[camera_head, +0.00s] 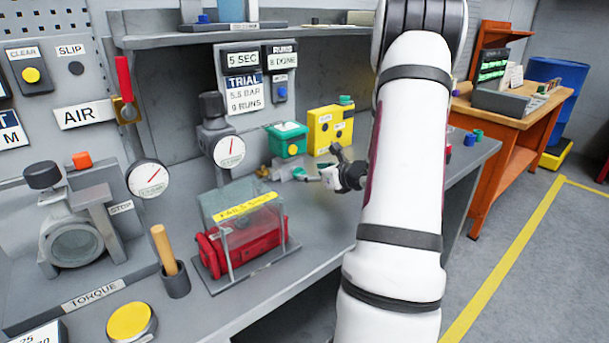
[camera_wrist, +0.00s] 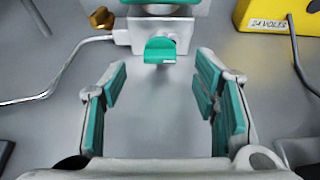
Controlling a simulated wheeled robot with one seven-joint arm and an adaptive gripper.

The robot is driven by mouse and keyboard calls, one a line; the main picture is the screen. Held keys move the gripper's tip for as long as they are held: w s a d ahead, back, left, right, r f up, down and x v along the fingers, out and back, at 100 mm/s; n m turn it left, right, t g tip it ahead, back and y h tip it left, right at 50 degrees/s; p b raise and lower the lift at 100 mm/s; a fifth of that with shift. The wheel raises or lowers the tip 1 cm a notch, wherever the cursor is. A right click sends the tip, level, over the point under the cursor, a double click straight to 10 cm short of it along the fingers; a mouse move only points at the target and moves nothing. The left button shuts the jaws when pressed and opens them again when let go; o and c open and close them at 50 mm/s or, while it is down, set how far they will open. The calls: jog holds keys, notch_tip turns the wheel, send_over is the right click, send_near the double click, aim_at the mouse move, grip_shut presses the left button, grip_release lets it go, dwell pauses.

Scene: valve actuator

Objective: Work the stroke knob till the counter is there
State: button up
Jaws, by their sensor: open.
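The counter (camera_head: 282,55) on the back panel reads "RUNS 8 DONE". The trial card (camera_head: 245,93) beside it reads "5.5 BAR 9 RUNS". In the wrist view a teal knob (camera_wrist: 160,49) stands out from a pale block; no label shows on it, so I cannot confirm it is the stroke knob. My gripper (camera_wrist: 161,82) is open and empty, its teal pads to either side and the knob just beyond and between the fingertips, apart from them. In the head view my gripper (camera_head: 335,178) is over the bench near the green box (camera_head: 287,139), partly hidden by my arm.
A yellow box (camera_head: 330,129) stands behind my gripper; a yellow box also shows in the wrist view (camera_wrist: 280,16). A clear cover (camera_head: 243,217) over a red actuator (camera_head: 213,248) stands front left. A gauge (camera_head: 229,151) stands behind it.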

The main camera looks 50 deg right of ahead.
aim_at(301, 173)
jog(key=shift+x, duration=2.2)
jog(key=c, duration=1.2)
